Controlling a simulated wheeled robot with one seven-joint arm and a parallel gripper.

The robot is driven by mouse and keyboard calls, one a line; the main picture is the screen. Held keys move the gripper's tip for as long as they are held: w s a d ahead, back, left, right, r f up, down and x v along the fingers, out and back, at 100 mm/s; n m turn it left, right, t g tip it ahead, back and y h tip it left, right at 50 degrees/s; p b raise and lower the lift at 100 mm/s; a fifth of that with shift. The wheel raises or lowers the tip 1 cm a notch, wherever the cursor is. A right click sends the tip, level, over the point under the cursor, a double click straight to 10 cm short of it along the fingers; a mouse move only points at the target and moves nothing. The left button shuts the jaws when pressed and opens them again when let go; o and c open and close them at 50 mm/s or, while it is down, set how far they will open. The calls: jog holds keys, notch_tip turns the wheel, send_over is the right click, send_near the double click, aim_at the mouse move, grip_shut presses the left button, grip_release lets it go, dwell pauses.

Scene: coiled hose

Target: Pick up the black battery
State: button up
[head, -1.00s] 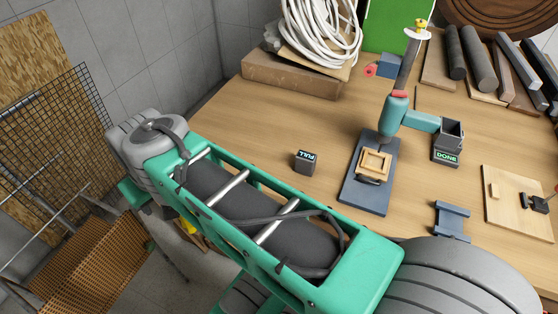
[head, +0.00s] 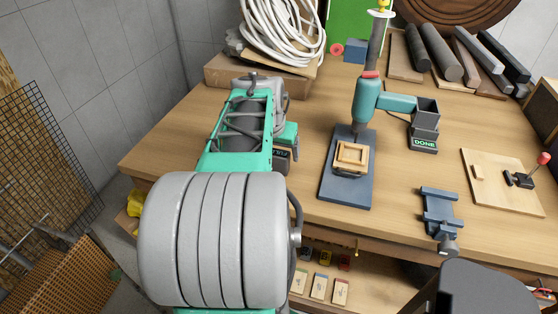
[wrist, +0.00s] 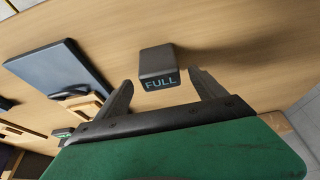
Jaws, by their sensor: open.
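The black battery (wrist: 158,68) is a small dark block marked FULL, standing on the wooden table in the wrist view. In the head view the black battery (head: 282,156) is partly hidden beside my arm. My gripper (wrist: 160,77) is open and empty. In the wrist view its two dark fingers point at the block, one on either side. I cannot tell how far the fingertips are above the table. The fingers are hidden in the head view.
A blue-grey base (head: 335,190) with a wooden frame and a teal tool (head: 368,100) stands right of the battery. Farther right are a DONE box (head: 424,125) and a blue clamp (head: 438,212). A coiled white hose (head: 280,35) lies behind.

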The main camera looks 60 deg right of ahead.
jog(key=shift+d+f, duration=0.2)
jog(key=shift+f, duration=0.3)
jog(key=shift+c, duration=0.4)
grip_shut()
